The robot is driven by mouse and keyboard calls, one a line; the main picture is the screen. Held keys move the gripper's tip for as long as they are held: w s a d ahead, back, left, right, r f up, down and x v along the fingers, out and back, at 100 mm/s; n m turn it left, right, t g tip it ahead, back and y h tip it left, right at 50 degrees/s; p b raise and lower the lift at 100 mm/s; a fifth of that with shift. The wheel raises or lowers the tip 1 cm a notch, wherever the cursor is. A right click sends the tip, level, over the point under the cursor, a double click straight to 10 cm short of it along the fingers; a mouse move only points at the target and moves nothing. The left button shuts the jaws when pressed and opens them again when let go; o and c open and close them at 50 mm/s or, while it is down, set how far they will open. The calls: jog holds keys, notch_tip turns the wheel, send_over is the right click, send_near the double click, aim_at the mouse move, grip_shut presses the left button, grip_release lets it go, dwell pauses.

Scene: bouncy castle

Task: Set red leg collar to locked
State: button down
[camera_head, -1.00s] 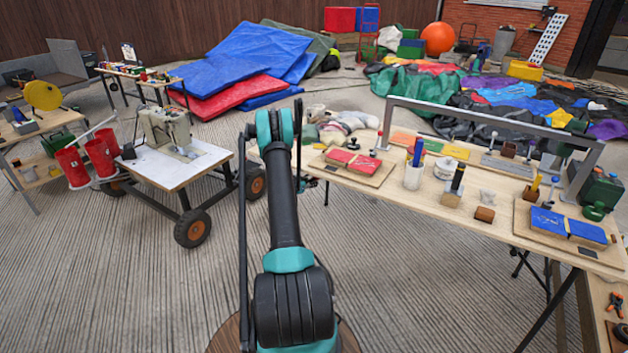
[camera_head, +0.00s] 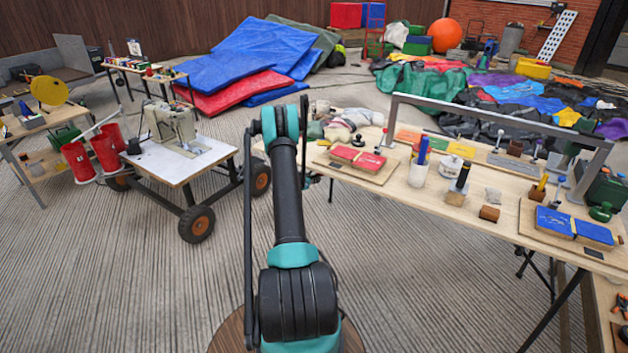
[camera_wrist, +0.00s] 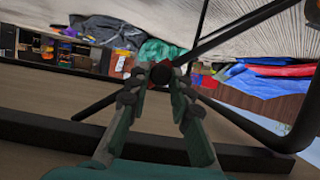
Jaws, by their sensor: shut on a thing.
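My gripper (camera_wrist: 159,73) shows in the wrist view, its two fingers drawn together at the tips around a small part on the dark leg frame under a table. A small red piece (camera_wrist: 159,88) shows between the fingers, and I take it for the red leg collar. The fingers hide most of it, so I cannot tell whether it is locked. In the head view my arm reaches to the left end of the long wooden table (camera_head: 405,193). The gripper is mostly hidden there behind my arm and the table's end.
Dark leg bars (camera_wrist: 240,122) cross close around my gripper. A cart with a sewing machine (camera_head: 172,122) stands to the left of my arm. A red pad (camera_head: 357,157) and a blue pad (camera_head: 573,225) lie on the table. The floor in front is clear.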

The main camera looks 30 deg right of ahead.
jog(key=w+a+f, duration=0.2)
jog(key=w+f, duration=0.2)
jog(key=w, duration=0.1)
jog(key=shift+a+f, duration=0.15)
jog(key=shift+f, duration=0.2)
jog(key=shift+w, duration=0.1)
jog(key=c, duration=1.3)
grip_release()
jog(key=shift+c, duration=0.2)
jog(key=shift+a, duration=0.1)
jog(key=v, duration=1.1)
jog(key=shift+s+a+r, duration=0.15)
jog(key=shift+s+a, duration=0.05)
jog(key=shift+a, duration=0.1)
